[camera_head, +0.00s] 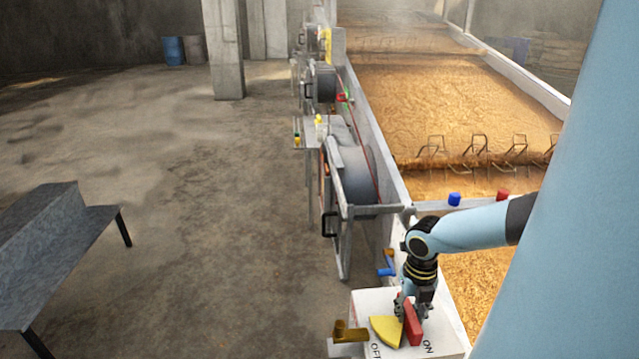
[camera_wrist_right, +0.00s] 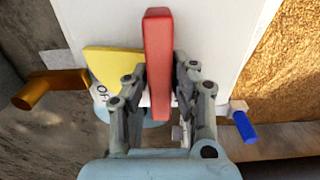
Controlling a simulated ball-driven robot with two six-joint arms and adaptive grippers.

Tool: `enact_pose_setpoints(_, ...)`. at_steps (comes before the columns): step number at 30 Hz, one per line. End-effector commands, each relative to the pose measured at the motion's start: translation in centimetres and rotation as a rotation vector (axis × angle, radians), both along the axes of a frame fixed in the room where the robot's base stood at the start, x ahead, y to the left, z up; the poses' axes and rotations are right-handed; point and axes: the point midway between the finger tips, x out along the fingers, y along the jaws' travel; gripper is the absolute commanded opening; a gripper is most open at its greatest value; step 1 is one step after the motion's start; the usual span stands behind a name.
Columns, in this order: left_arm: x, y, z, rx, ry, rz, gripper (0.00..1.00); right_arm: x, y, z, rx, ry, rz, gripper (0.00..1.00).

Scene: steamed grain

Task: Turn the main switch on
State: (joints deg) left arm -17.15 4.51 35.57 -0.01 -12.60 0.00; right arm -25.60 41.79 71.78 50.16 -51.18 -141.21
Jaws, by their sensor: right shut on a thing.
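The main switch has a red handle (camera_head: 413,326) on a white box (camera_head: 450,340) at the bottom of the head view. A yellow sector (camera_head: 387,330) lies left of the handle. An OFF label (camera_head: 376,350) is at lower left and an ON label (camera_head: 428,347) at lower right; the handle stands between them. My right gripper (camera_head: 411,304) comes down from above and is shut on the red handle. In the right wrist view the red handle (camera_wrist_right: 158,60) stands between the two fingers, with the yellow sector to its left. My left gripper is not in view.
A brass-coloured lever (camera_head: 349,332) sticks out left of the box. A blue lever (camera_head: 386,268) is behind it. A long grain bed (camera_head: 430,95) with metal hooks runs to the back. A grey metal bench (camera_head: 50,250) stands at left, with open floor between.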

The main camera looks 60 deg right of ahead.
Motion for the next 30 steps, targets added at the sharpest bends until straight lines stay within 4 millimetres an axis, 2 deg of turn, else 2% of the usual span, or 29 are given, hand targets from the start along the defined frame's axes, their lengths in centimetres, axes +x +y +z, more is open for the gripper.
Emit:
enact_pose_setpoints(1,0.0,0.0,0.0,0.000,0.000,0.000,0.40,-0.1,0.1,-0.1,0.002,0.001,0.003,0.27)
enact_pose_setpoints(5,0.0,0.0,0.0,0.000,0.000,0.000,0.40,0.0,0.1,-0.1,0.001,0.001,0.002,0.44)
enact_pose_setpoints(6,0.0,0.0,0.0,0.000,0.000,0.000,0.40,0.0,0.0,0.0,0.001,0.001,0.001,0.46)
enact_pose_setpoints(13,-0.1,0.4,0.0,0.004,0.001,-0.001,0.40,0.0,0.0,0.0,0.001,0.001,0.001,0.46)
enact_pose_setpoints(17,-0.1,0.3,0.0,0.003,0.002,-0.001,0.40,0.0,-0.1,0.9,-0.002,0.000,0.002,0.46)
enact_pose_setpoints(20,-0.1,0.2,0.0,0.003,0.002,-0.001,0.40,0.0,-0.2,2.4,-0.003,0.000,0.007,0.46)
enact_pose_setpoints(25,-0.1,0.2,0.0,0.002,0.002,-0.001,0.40,-0.1,0.0,6.6,-0.003,0.005,0.013,0.46)
enact_pose_setpoints(30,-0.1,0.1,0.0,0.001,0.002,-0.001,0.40,-0.1,-0.1,9.6,-0.004,0.006,0.010,0.46)
